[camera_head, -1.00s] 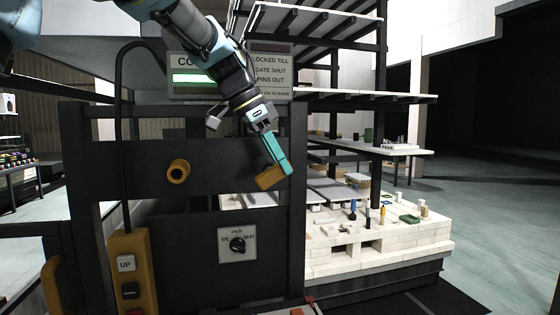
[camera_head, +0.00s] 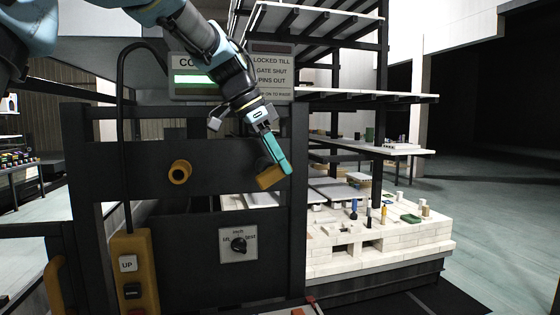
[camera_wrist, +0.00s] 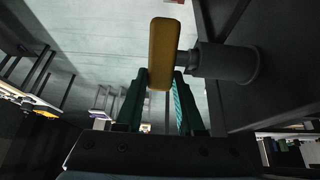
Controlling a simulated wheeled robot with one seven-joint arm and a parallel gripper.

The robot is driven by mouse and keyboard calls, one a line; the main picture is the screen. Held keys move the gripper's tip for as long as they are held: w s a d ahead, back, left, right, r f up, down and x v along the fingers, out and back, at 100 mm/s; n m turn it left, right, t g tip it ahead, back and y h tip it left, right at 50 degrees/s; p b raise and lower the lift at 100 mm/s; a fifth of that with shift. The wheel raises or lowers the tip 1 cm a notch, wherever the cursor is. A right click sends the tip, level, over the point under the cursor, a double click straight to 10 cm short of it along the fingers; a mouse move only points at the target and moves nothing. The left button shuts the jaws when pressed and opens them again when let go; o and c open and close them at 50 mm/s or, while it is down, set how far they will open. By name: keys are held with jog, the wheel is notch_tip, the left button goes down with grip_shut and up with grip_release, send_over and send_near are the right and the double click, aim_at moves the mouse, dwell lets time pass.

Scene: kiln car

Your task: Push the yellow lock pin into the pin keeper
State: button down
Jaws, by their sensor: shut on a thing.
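The yellow lock pin handle (camera_head: 268,178) is at the right end of the dark crossbar of the gate. My gripper (camera_head: 279,160) comes down on it from above with teal fingers. In the wrist view the yellow handle (camera_wrist: 164,52) sits between the two fingertips (camera_wrist: 159,75), and my gripper is shut on it. A dark grey cylinder (camera_wrist: 222,62) joins the handle's shank to the dark gate frame. It may be the pin keeper; I cannot tell. A short bit of shank shows between handle and cylinder.
A yellow control box (camera_head: 134,270) hangs at lower left beside a rotary switch plate (camera_head: 238,243). A kiln car of white blocks (camera_head: 400,238) stands at right, with shelves above.

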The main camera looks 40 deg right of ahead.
jog(key=shift+w, duration=0.1)
jog(key=shift+c, duration=1.2)
grip_release()
jog(key=shift+o, duration=0.2)
jog(key=shift+c, duration=1.4)
jog(key=o, duration=0.5)
jog(key=shift+r, duration=0.1)
jog(key=shift+w, duration=0.15)
jog(key=shift+s+a+b, duration=0.15)
jog(key=shift+s+b, duration=0.2)
jog(key=shift+b, duration=0.1)
